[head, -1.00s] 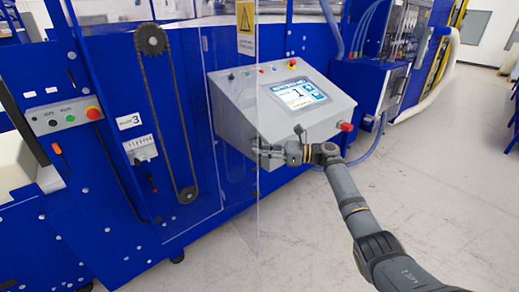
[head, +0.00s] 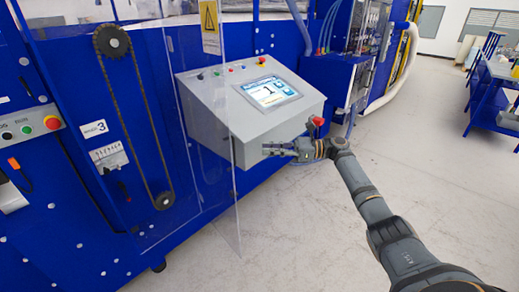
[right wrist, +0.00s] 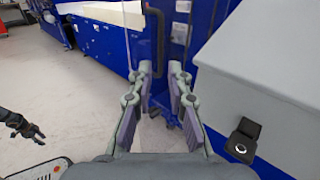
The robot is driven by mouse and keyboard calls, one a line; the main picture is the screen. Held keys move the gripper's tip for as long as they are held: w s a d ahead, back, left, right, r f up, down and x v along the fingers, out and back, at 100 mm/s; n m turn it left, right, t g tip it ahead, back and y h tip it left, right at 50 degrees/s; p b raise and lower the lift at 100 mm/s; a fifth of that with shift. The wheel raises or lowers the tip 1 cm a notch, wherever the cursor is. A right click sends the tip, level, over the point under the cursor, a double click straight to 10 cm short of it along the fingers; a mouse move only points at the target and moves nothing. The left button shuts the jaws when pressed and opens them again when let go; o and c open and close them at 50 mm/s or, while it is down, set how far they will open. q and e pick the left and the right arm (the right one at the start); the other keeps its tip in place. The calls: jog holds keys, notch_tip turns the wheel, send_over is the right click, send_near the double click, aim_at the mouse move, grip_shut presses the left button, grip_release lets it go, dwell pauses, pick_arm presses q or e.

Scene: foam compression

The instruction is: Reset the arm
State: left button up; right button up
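My right arm reaches in from the lower right in the head view. Its gripper (head: 278,149) is in front of the lower right part of a grey control box (head: 215,120), with no clear contact. In the right wrist view the two fingers of the right gripper (right wrist: 160,75) stand apart with nothing between them. The control box (right wrist: 265,50) fills the right side there. A dark gripper-like shape, apparently my left gripper (right wrist: 22,126), shows at the left edge of that view; its finger state is unclear. My left arm is not in the head view.
The control box has a lit screen (head: 270,92) and a red knob (head: 318,121) on its right side. A clear panel (head: 217,60) stands left of it, before a chain drive (head: 135,120) on the blue machine. Grey floor (head: 430,170) is open at right.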

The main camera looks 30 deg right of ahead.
dwell(0.4)
notch_tip(320, 180, down, 22)
jog(key=h, duration=0.5)
jog(key=s+f+n+g+h, duration=0.1)
jog(key=s+f+n+h, duration=0.3)
jog(key=f, duration=0.6)
jog(key=s+f+g+h, duration=0.1)
jog(key=s+f+g, duration=0.1)
jog(key=s+f, duration=0.6)
jog(key=s+f+n+g+h, duration=0.4)
jog(key=s+f+n, duration=0.5)
jog(key=s+f, duration=1.2)
jog(key=s+a+f+n+h, duration=0.1)
jog(key=s+a+f+n, duration=0.1)
jog(key=s+n, duration=0.3)
jog(key=s+a+f+n+h+p, duration=0.1)
jog(key=s+a+n, duration=0.3)
jog(key=s, duration=0.9)
jog(key=shift+s+a+f+n+h, duration=0.2)
jog(key=shift+s+f+n+h, duration=0.1)
jog(key=shift+f+n, duration=0.65)
jog(key=shift+w, duration=0.2)
